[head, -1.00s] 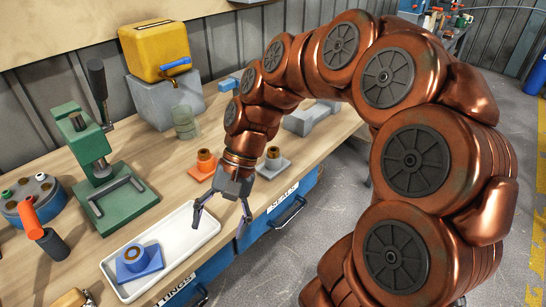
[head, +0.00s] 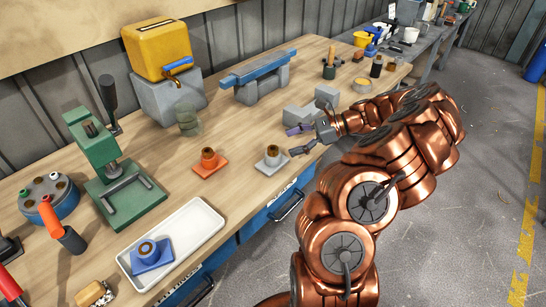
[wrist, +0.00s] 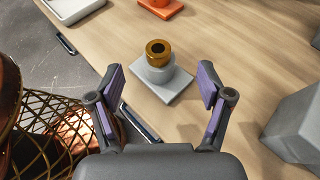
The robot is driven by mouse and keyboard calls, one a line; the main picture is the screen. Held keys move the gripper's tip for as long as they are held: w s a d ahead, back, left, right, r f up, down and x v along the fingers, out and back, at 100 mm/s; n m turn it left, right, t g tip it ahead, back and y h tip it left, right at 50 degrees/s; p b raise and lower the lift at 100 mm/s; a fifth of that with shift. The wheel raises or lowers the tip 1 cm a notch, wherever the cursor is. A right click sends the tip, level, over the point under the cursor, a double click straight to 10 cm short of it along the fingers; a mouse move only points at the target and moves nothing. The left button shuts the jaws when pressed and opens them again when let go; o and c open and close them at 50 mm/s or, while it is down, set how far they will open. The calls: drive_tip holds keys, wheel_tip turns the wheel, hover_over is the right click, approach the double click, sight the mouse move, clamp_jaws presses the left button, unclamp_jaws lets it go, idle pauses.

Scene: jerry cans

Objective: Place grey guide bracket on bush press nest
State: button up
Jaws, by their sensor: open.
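The grey guide bracket (head: 272,164) lies on the table near its front edge, a flat plate with an upright collar and a brass-coloured bush in its top. My gripper (head: 293,140) is open, just right of the bracket in the head view. In the wrist view, the bracket (wrist: 162,85) stands upright ahead of the open fingers (wrist: 161,78), its collar between their lines; I see no contact. The green bush press (head: 103,150) stands at the left, with a flat green base (head: 128,200) and a bar-like fixture on it, taken as the nest.
An orange bracket (head: 210,165) lies left of the grey one. A white tray (head: 205,222) holds a blue bracket (head: 152,256). Grey blocks (head: 305,115) stand behind my gripper. A blue-topped stand (head: 262,70) is further back. Bare wood lies between press and orange bracket.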

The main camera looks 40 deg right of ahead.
sight(278, 150)
drive_tip(key=shift+d+f, duration=0.1)
drive_tip(key=shift+d, duration=0.15)
drive_tip(key=shift+a+f, duration=0.15)
drive_tip(key=shift+p+x, duration=0.3)
drive_tip(key=shift+x, duration=0.6)
drive_tip(key=shift+s+f+p+x, duration=0.15)
drive_tip(key=shift+p+x, duration=0.3)
drive_tip(key=shift+x, duration=0.9)
drive_tip(key=shift+s+f+p+x, duration=0.15)
drive_tip(key=shift+p+x, duration=0.3)
drive_tip(key=shift+x, duration=0.9)
drive_tip(key=shift+w, duration=0.1)
clamp_jaws()
